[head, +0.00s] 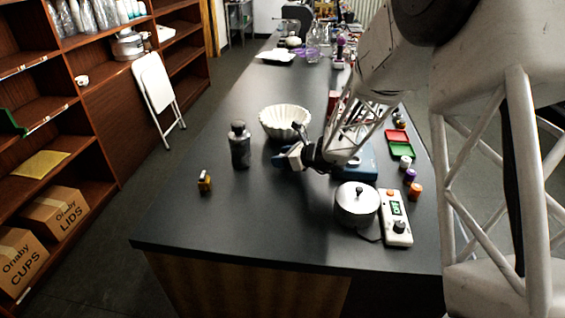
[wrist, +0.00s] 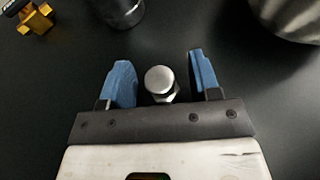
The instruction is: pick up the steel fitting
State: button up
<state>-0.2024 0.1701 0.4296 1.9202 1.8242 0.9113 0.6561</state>
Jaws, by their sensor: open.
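The steel fitting (wrist: 160,82) is a small silver piece with a round, flat top and a faceted lower part. In the wrist view it lies between the two blue fingertips of my gripper (wrist: 162,80), a little closer to the left one. Dark gaps show on both sides, so neither finger appears to touch it. My gripper is open. In the head view my gripper (head: 288,160) is low over the dark counter, right of a dark bottle. I cannot make out the fitting there; the gripper hides it.
A dark bottle (head: 239,146) stands left of my gripper, and a white fluted bowl (head: 285,121) stands behind it. A small yellow-brown part (head: 204,182) lies at the left. A steel pot (head: 356,204) and a white controller (head: 395,218) sit front right. The counter's front left (head: 230,220) is clear.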

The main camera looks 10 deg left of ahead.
jog(key=c, duration=1)
jog(key=shift+r, duration=0.15)
jog(key=shift+r, duration=0.5)
jog(key=shift+s+d+r, duration=0.1)
jog(key=shift+s+r, duration=0.1)
jog(key=shift+r, duration=0.4)
jog(key=shift+s+d+r, duration=0.1)
jog(key=shift+s+r, duration=0.05)
jog(key=shift+r, duration=0.4)
jog(key=s+d, duration=0.1)
jog(key=s, duration=0.3)
jog(key=s+d+r, duration=0.1)
jog(key=s+d, duration=0.1)
jog(key=s, duration=0.3)
jog(key=s+d, duration=0.2)
jog(key=s, duration=0.3)
jog(key=shift+s+d+r, duration=0.1)
jog(key=shift+d+r, duration=0.05)
jog(key=shift+r, duration=0.05)
